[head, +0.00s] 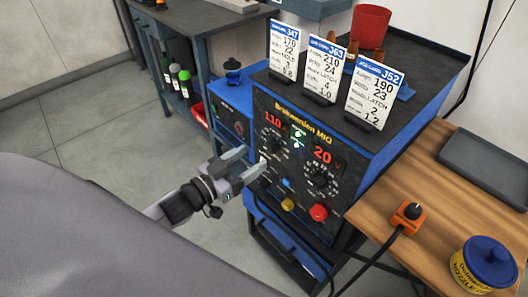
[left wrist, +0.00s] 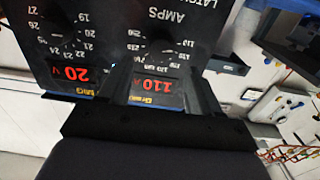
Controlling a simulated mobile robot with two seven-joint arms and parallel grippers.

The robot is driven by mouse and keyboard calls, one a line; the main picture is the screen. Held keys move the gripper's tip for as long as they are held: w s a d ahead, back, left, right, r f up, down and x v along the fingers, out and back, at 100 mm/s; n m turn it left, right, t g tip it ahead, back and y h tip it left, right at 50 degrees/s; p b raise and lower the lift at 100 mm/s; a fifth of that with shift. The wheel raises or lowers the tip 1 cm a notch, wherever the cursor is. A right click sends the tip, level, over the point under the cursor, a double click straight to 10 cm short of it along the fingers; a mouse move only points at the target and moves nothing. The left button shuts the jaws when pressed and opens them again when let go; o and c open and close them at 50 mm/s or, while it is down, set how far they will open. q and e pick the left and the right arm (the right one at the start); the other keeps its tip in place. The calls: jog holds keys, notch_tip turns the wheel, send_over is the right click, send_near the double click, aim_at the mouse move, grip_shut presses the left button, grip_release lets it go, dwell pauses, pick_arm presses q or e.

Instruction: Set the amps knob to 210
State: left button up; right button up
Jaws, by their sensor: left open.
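The welder (head: 330,185) is a blue and black box with two red displays. Its amps display (head: 274,119) reads 110 and also shows upside down in the left wrist view (left wrist: 152,87). The amps knob (head: 273,146) is a dark dial below that display; it shows in the left wrist view (left wrist: 160,46) with a numbered scale around it. The volts display (head: 323,155) reads 20, with the volts knob (head: 320,180) below it. My left gripper (head: 252,162) is open and empty, just in front of the panel, left of and below the amps knob. My right gripper is not in view.
Three job cards stand on the welder: J47 (head: 283,50), J63 (head: 320,70) with 210, and J52 (head: 373,95). A red cup (head: 370,25) stands behind. A wooden bench (head: 430,185) at right holds an orange plug (head: 407,218) and a yellow tub (head: 485,267).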

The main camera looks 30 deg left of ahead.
aim_at(268, 148)
pick_arm(q)
jog(key=shift+x, duration=2.85)
jog(key=c, duration=1)
